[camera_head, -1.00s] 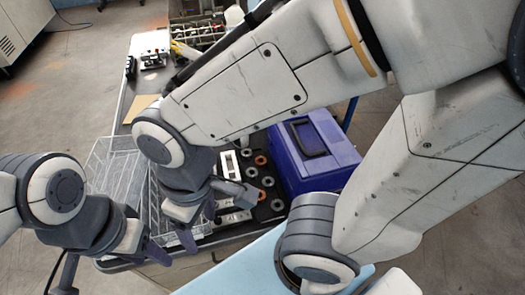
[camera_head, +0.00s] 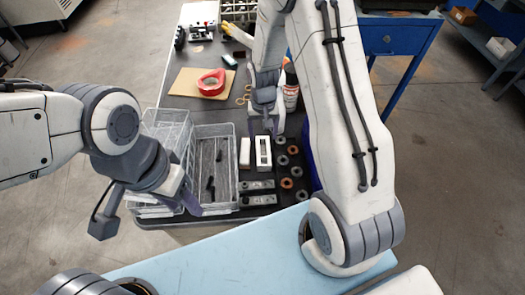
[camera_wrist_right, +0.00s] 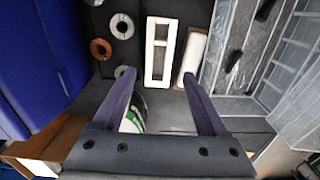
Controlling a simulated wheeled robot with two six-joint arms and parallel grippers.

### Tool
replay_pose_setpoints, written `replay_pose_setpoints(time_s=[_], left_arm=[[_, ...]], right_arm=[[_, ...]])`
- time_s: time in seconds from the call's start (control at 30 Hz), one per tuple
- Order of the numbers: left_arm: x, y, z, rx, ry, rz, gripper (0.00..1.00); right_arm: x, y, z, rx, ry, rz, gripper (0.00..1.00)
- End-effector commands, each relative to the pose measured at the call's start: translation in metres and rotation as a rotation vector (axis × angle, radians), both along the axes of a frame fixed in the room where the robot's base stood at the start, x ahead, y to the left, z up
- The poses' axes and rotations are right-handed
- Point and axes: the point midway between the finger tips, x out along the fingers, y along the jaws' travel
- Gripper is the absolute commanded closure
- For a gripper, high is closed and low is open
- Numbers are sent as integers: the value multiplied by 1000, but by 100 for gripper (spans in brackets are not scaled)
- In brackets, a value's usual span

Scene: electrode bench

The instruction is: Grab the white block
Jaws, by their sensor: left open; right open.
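The white block (camera_head: 245,152) lies on the dark bench just left of a white rectangular frame (camera_head: 263,151). In the right wrist view the block (camera_wrist_right: 193,52) is right of the frame (camera_wrist_right: 160,50), ahead of the right fingertip. My right gripper (camera_head: 265,128) is open and empty, above the bench just behind the block and frame. In the right wrist view its two purple fingers (camera_wrist_right: 160,80) are spread, pointing towards the frame and block. My left gripper (camera_head: 190,203) is open over the front of the clear bins, left of the block; its fingers are partly hidden.
Clear bins (camera_head: 213,133) stand left of the block. Grey and copper rings (camera_head: 286,183) and metal plates (camera_head: 258,184) lie to its right and front. A red tape roll (camera_head: 211,82) sits behind. A blue case (camera_wrist_right: 38,55) stands beyond the rings. A can (camera_head: 291,95) stands near my right gripper.

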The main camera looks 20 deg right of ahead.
Motion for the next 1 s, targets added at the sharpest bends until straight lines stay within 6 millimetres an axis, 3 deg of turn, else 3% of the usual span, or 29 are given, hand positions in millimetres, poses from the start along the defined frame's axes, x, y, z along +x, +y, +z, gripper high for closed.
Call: replay_pose_setpoints(time_s=[0.1, 0.37, 0.63, 0.97, 1.0], left_arm=[[0, 0, 3, 0, 0, 0, 50], [0, 0, 8, 0, 0, 0, 50], [0, 0, 18, 0, 0, 0, 50], [0, 0, 18, 0, 0, 0, 50], [0, 0, 18, 0, 0, 0, 50]], right_arm=[[-1, 1, -18, 0, 3, 3, 25], [0, 1, -37, 0, 3, 5, 25], [0, -1, -73, 0, 3, 5, 25], [1, -1, -81, 0, 0, 5, 25], [1, -1, -80, 0, 0, 5, 36]])
